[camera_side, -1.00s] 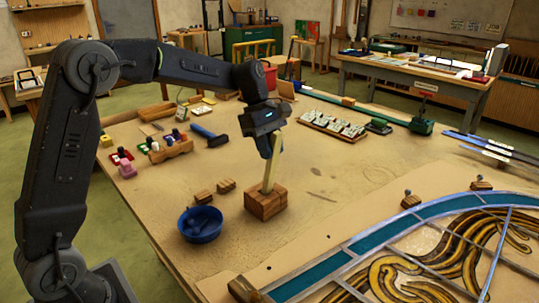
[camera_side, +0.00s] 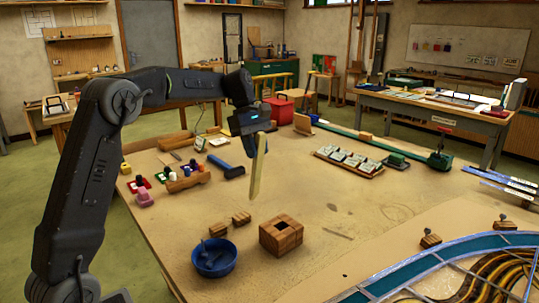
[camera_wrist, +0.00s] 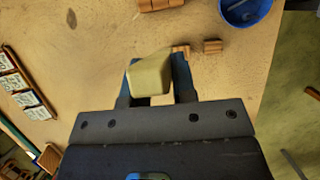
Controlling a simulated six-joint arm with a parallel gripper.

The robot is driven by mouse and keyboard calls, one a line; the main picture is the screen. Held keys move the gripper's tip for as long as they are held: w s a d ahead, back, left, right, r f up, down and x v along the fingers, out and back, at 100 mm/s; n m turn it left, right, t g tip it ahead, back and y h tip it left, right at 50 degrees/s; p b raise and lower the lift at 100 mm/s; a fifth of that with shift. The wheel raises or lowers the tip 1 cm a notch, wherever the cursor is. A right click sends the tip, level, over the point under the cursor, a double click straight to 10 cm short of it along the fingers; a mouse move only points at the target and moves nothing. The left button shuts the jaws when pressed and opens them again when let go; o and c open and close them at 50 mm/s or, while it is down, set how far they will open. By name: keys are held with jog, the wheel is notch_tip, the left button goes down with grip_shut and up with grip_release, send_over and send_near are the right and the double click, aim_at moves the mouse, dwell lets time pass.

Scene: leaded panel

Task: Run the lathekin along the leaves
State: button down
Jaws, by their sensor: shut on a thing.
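The lathekin (camera_side: 257,175), a flat pale stick, hangs nearly upright from my gripper (camera_side: 261,134), which is shut on its upper end. In the wrist view the pale lathekin (camera_wrist: 149,78) sits between the two dark fingers. Its lower end is in the air, above and a little left of the wooden block (camera_side: 281,237), whose square hole is open and empty. The leaded panel (camera_side: 425,265), with a blue-green border and curling amber leaves, lies at the lower right, partly outside the picture.
A blue bowl (camera_side: 213,258) and small wooden blocks (camera_side: 218,229) stand left of the holder. The middle of the bench is clear.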

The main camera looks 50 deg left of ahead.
jog(key=shift+a, duration=0.65)
jog(key=shift+r, duration=0.1)
jog(key=shift+r, duration=0.45)
